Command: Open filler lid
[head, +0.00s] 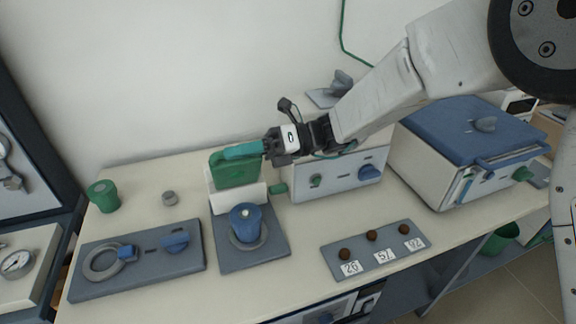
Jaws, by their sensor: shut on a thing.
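The filler (224,202) stands left of centre on the bench, with a white body, a green upper part (236,174) and a grey base plate. A teal lid (243,151) lies across the top of the green part, with its right end a little higher. My gripper (268,146) comes in from the right and is shut on the right end of this lid. The fingertips are small and partly hidden, so the exact grip is hard to see. A blue cup (245,223) stands on the base plate in front of the filler.
A white box with a blue knob (368,172) stands under my arm. A blue-topped furnace (470,130) is at the right. In front lies a numbered plate (340,252) with brown balls. A grey fixture (140,285) and a green container (103,197) are at left.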

